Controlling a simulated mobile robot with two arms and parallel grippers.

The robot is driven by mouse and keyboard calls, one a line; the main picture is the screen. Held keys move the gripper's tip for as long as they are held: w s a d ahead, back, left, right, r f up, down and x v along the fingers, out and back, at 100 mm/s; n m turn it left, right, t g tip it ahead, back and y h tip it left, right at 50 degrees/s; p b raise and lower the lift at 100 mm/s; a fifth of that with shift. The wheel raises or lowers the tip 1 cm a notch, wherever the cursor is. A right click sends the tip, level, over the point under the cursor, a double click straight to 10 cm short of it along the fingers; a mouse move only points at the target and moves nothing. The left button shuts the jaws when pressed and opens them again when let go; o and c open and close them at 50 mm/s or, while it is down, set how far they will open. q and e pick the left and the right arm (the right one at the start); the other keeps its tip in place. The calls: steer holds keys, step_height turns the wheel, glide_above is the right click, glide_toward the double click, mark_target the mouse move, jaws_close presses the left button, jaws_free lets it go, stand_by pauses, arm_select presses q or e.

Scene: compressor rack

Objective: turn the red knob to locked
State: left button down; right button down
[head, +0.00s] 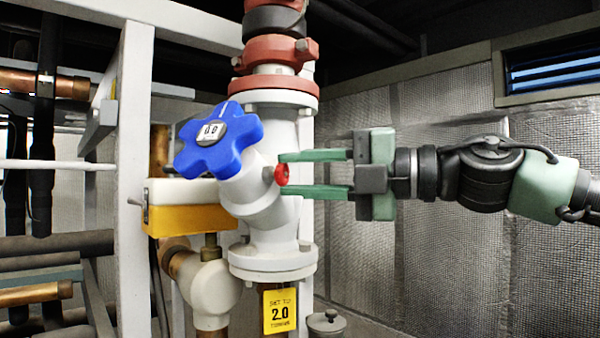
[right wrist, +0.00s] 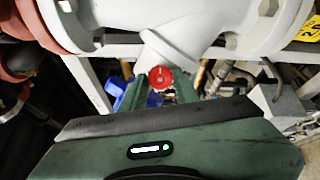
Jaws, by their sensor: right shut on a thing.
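The red knob (head: 281,175) is small and sits on the side of the white valve body (head: 262,208). My right gripper (head: 284,173) reaches in from the right, its green fingers above and below the knob, shut on it. In the right wrist view the red knob (right wrist: 161,78) shows face-on between the fingers, with a short, pale, roughly upright mark on it. I cannot read any locked marking around it. My left gripper is not in view.
A blue star-shaped handwheel (head: 217,140) stands at the valve's upper left. A white and yellow box (head: 182,205) and a white frame post (head: 134,170) are to the left. The space right of the valve is clear around my arm.

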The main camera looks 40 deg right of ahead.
stand_by(0.3)
steer(key=c, duration=1.1)
jaws_free()
steer(key=shift+o, duration=0.2)
steer(key=shift+s+d+f+b, duration=0.1)
steer(key=shift+s+d+b, duration=0.15)
steer(key=shift+s+b, duration=0.05)
steer(key=b+v, duration=0.2)
steer(key=v, duration=0.5)
steer(key=shift+b, duration=0.3)
